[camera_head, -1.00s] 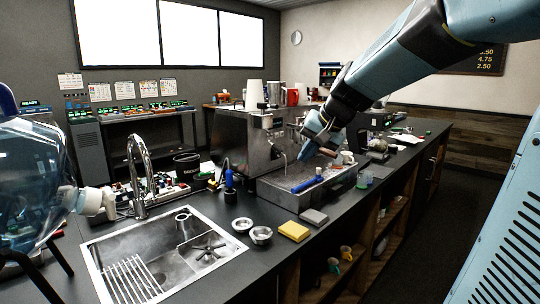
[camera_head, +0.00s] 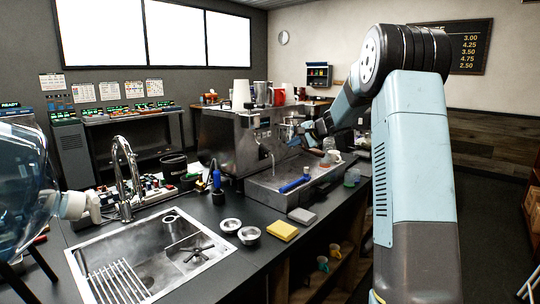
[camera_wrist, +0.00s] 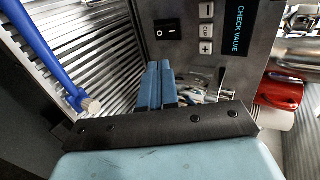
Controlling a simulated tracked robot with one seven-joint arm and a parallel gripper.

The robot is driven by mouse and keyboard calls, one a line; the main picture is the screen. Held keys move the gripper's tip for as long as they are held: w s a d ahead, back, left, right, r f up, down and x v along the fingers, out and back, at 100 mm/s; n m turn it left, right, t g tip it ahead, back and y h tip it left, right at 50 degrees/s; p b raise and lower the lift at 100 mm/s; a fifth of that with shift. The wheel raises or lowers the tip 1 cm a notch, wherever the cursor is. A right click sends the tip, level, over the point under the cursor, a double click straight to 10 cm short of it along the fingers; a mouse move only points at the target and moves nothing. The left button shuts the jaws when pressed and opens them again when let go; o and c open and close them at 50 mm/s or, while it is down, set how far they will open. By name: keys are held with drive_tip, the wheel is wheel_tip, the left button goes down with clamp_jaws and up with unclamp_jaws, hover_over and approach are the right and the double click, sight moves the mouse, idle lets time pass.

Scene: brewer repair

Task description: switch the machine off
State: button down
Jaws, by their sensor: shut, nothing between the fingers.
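The steel espresso machine (camera_head: 232,140) stands on the counter behind the drip tray. In the wrist view its front panel (camera_wrist: 222,68) shows a black rocker switch (camera_wrist: 168,29), a column of small buttons (camera_wrist: 206,30) and a display (camera_wrist: 238,25) reading CHECK VALVE. Which side of the rocker is pressed I cannot tell. My gripper (camera_head: 303,138) is at the machine's front. In the wrist view its blue fingers (camera_wrist: 159,70) are together and empty, pointing toward the panel, with their tips below the rocker switch in the picture. No contact with the switch shows.
A blue-handled brush (camera_wrist: 46,50) lies on the ribbed drip tray (camera_head: 262,190), left of my fingers. A white cup (camera_head: 333,156) stands near the tray. A yellow sponge (camera_head: 283,231), a grey block (camera_head: 302,216) and the sink (camera_head: 150,262) are nearer on the counter.

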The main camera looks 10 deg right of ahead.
sight(266, 156)
drive_tip(key=shift+w+f, duration=0.1)
drive_tip(key=shift+w, duration=0.05)
drive_tip(key=x, duration=1.3)
drive_tip(key=shift+w+a+f, duration=0.1)
drive_tip(key=shift+w+a, duration=0.05)
drive_tip(key=shift+w+f, duration=0.1)
drive_tip(key=shift+w, duration=0.05)
drive_tip(key=shift+a+f, duration=0.1)
